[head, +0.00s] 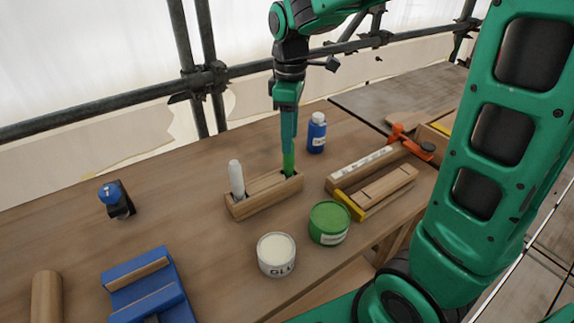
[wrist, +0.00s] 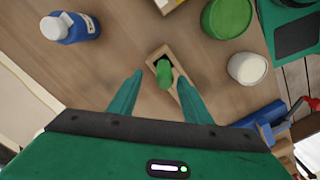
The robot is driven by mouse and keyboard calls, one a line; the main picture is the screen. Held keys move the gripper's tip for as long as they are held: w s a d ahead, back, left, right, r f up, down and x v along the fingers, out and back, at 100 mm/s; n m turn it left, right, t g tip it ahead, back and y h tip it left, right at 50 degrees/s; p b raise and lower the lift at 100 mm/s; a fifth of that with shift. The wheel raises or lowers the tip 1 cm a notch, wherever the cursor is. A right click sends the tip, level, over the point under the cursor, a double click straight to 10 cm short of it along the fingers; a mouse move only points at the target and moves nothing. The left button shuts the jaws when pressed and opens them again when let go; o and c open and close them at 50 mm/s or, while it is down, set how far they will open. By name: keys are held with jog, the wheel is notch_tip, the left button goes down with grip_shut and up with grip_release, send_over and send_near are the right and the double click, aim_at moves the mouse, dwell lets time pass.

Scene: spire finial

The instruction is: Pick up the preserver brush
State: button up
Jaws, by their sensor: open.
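A green-handled brush (head: 289,166), which matches the green tin and seems to be the preserver brush, stands upright in the right end of a wooden holder (head: 262,199). It also shows in the wrist view (wrist: 164,72), where its handle top lies between the fingertips. My gripper (head: 288,150) points straight down over the brush, with its fingers open on either side of the handle. In the wrist view my gripper (wrist: 160,80) has visible gaps to the handle. The brush's lower end is hidden in the holder.
A white-handled brush (head: 237,178) stands in the holder's left end. A green tin (head: 329,222), a white glue tin (head: 276,254) and a blue bottle (head: 317,133) stand nearby. A wooden jig (head: 375,180) lies to the right. The bench left of the holder has free room.

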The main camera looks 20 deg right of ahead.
aim_at(289, 166)
jog(key=shift+s+a+f, duration=0.15)
jog(key=shift+f, duration=1.3)
jog(key=shift+s+a+f, duration=0.1)
jog(key=shift+s+f, duration=0.05)
jog(key=shift+f, duration=1.25)
jog(key=shift+c, duration=0.7)
grip_shut()
